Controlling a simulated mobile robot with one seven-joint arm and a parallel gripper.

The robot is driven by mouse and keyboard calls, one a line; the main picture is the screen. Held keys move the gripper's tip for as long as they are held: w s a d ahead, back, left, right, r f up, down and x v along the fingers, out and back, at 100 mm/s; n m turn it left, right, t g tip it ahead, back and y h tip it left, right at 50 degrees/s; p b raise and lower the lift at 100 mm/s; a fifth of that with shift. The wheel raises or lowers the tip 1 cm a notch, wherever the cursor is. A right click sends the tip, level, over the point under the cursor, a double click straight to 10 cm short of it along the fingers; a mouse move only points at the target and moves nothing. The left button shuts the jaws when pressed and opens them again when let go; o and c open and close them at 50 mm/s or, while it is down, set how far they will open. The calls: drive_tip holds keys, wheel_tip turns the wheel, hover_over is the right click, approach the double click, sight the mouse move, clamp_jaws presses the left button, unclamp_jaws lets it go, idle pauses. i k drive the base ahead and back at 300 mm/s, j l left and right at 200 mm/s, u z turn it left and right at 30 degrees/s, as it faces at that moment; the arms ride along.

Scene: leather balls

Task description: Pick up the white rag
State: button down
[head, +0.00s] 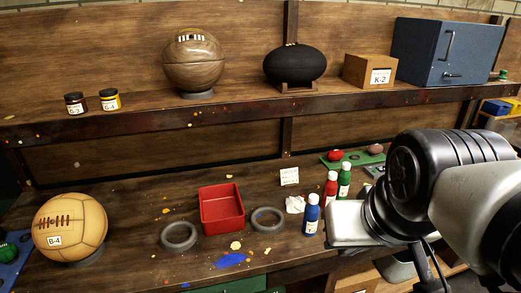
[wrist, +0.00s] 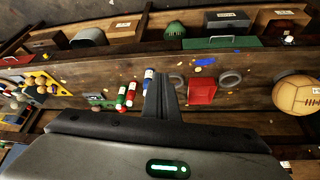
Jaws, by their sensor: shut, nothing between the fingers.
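The white rag (head: 295,205) lies crumpled on the lower bench in the head view, just left of the blue bottle (head: 311,215) and right of the grey ring (head: 268,220). I cannot make it out in the wrist view, where my fingers may cover it. My gripper (wrist: 161,76) is shut and empty in the wrist view, its fingers together above the bench between the blue bottle (wrist: 148,79) and the red tray (wrist: 202,91). In the head view my silver hand is right of the bottles; its fingertips do not show clearly.
A red bottle (head: 330,189) and a green bottle (head: 344,180) stand close behind the blue one. A red tray (head: 222,208), another grey ring (head: 179,236) and a tan ball (head: 70,226) are further left. The upper shelf (head: 240,105) overhangs behind.

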sight(296, 204)
drive_tip(key=i+l+u, duration=0.25)
drive_tip(key=i+l, duration=0.15)
drive_tip(key=i+l+u, duration=0.25)
drive_tip(key=l, duration=0.25)
drive_tip(key=i, duration=0.1)
